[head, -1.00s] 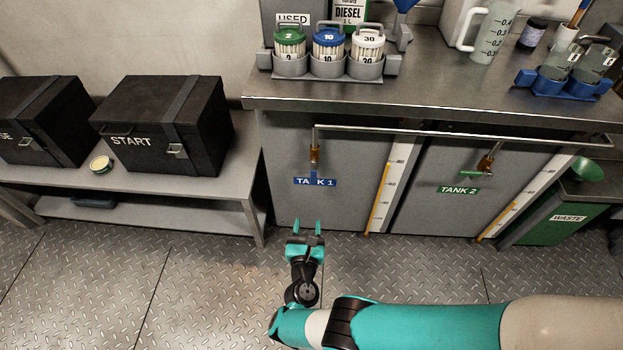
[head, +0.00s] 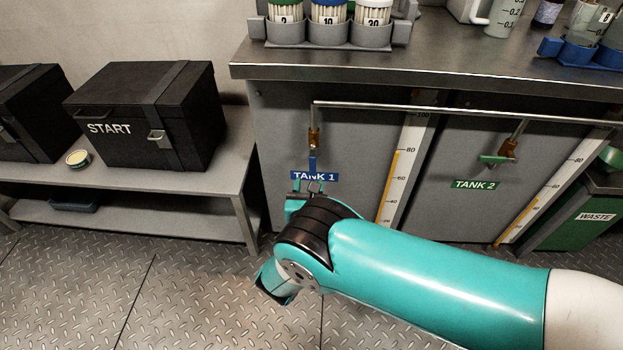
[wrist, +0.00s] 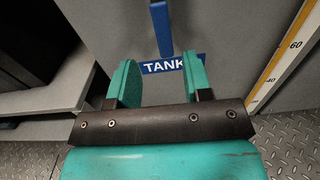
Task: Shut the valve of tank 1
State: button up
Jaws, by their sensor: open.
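The tank 1 valve (head: 314,139) is a brass body on a pipe coming down the front of the grey tank 1. Its blue lever (head: 312,164) points straight down, in line with the pipe, above the blue "TANK 1" label (head: 328,177). In the wrist view the blue lever (wrist: 162,30) hangs from the top edge, its lower end at the label. My gripper (head: 309,187) is open and empty, just below the lever in the head view. In the wrist view my gripper (wrist: 160,66) has its two teal fingers either side of the lever's line. Their exact distance from it is unclear.
The tank 2 valve has a green lever (head: 493,160) lying crosswise. A horizontal pipe (head: 450,112) runs above both valves under the counter edge. A level gauge (head: 405,170) stands right of the tank 1 valve. A low bench (head: 215,182) with black boxes is on the left.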

aim_at(311, 169)
jog(key=shift+w+d+f+b, duration=0.3)
jog(key=shift+w+b, duration=0.3)
jog(key=shift+b, duration=2.1)
jog(key=w, duration=0.2)
jog(key=w+b, duration=0.1)
jog(key=w, duration=0.2)
jog(key=shift+w+r+b, duration=0.3)
jog(key=shift+w+r, duration=0.1)
jog(key=shift+d, duration=0.1)
jog(key=shift+c, duration=0.3)
grip_shut()
jog(key=shift+a, duration=0.2)
